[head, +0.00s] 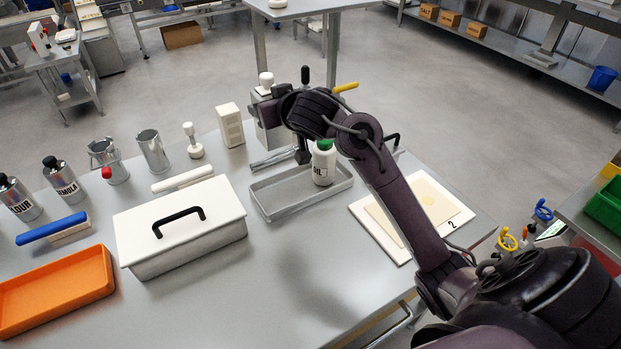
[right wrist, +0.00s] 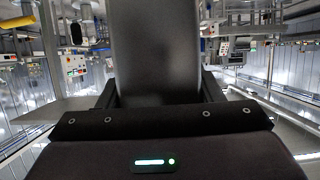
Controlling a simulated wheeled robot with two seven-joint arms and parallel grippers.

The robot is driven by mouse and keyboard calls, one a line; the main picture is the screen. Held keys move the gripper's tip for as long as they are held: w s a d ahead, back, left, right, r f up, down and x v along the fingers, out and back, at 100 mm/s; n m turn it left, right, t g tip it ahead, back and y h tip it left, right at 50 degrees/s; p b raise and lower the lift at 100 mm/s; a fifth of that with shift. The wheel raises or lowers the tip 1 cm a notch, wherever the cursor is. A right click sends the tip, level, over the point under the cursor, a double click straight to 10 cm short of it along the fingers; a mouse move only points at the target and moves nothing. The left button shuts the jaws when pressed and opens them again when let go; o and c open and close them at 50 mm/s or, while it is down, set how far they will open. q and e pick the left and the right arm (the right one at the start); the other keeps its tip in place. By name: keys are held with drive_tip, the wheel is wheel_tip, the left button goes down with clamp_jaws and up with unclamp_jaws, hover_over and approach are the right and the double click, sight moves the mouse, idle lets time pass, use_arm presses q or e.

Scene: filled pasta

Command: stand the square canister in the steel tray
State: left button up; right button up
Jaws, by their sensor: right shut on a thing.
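The steel tray (head: 283,208) lies on the table in the head view, with a white green-capped bottle (head: 323,168) standing in its right part; its left part is bare. A grey square canister (head: 268,128) with a white knob is just behind the tray, upright, partly hidden by my right arm. My right gripper (head: 268,95) is shut on it near its top. In the right wrist view the canister (right wrist: 155,50) fills the space between the fingers as a dark grey face. I cannot tell whether its base touches the table. My left gripper is not in view.
A white lidded box (head: 180,255) with a black handle stands left of the tray. A cream box (head: 231,125) stands left of the canister. A board (head: 380,222) with a dough sheet lies to the right. An orange tray (head: 55,293) lies front left. The front middle is clear.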

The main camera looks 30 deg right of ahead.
drive_tip(key=shift+f+b, duration=1.25)
drive_tip(key=shift+f, duration=8.45)
drive_tip(key=shift+f, duration=0.1)
drive_tip(key=o, duration=1.2)
drive_tip(key=shift+f, duration=0.1)
drive_tip(key=v, duration=1.2)
